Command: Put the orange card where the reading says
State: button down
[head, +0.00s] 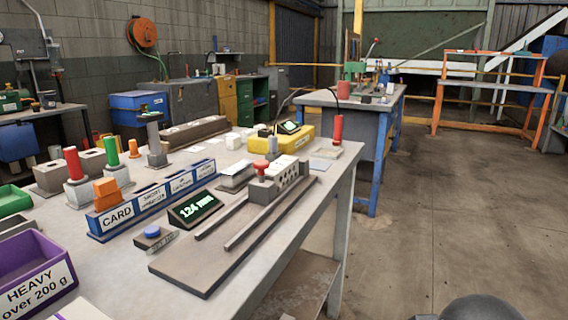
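The orange card (107,193) stands upright in the left slot of a blue rack (155,205), above the label CARD. The rack's other slots to the right carry white labels; one begins with SHORT, the rest are too small to read surely. A small dark display (195,207) in front of the rack shows green text that looks like 124 mm. A grey hollow brick (290,175) sits on a grey measuring plate with rails (205,262), beside a red-topped piece (262,167). My gripper is not visible; a dark rounded shape at bottom right is unclear.
A purple bin (38,272) labelled HEAVY over 200 g stands front left, near a green bin (12,200). A blue button (152,231) lies before the rack. Red and green posts (112,152) and a yellow device (287,139) stand behind. Open floor lies right.

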aim_at(108, 193)
jog(key=u, duration=1.65)
